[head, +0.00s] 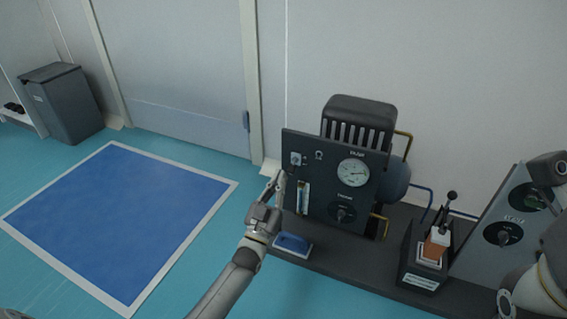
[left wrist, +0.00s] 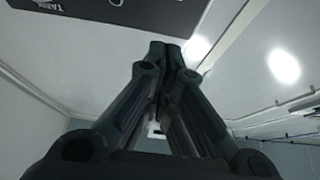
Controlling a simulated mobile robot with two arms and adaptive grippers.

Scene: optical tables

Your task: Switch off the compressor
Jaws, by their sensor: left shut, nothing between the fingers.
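The compressor is a dark unit with a front panel (head: 320,212), a round white gauge (head: 353,173), a black knob (head: 342,213), and a small pale switch (head: 295,159) at the upper left. A lit vertical indicator (head: 303,197) sits below the switch. My left gripper (head: 277,182) is at the panel's left edge, below the switch, with fingers pointing up. In the left wrist view, its fingers (left wrist: 165,58) are together and empty. The panel's dark edge (left wrist: 110,10) shows at the top there. Whether the fingers touch the panel is unclear. My right gripper is not visible.
A blue pad (head: 293,243) lies on the dark base by my left wrist. A dark box with an orange and white block (head: 435,247) and a sloped grey panel (head: 492,235) stand right. A blue floor mat (head: 120,215) and grey bin (head: 65,105) are left.

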